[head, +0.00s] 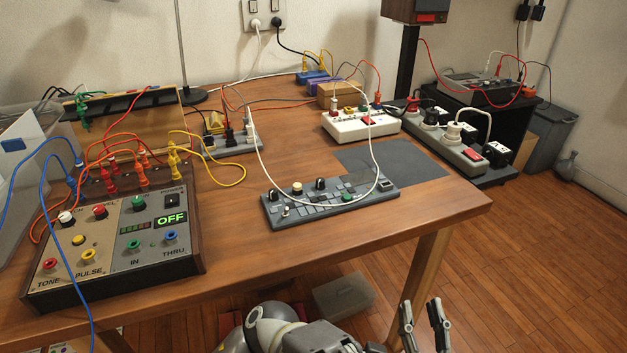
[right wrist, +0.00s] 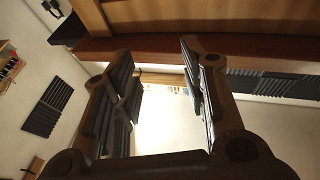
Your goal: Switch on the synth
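A wood-sided box with knobs and coloured jacks, which looks like the synth (head: 128,256), sits at the left end of the table. Its green display (head: 171,219) reads OFF. A black power switch (head: 172,201), labelled POWER, is just above the display. Several red, orange, yellow and blue cables are plugged into the synth. My right gripper (head: 422,309) is below the table's front edge at the bottom right, far from the synth. Its two fingers stand apart with nothing between them. It also shows open in the right wrist view (right wrist: 158,62). My left gripper is not in view.
A grey keyboard unit (head: 300,208) with a looping white cable lies mid-table. A white box (head: 345,127) and a grey power strip (head: 243,146) stand behind it. A bare strip of wood runs along the table's (head: 250,262) front. A table leg (head: 427,272) stands near my right gripper.

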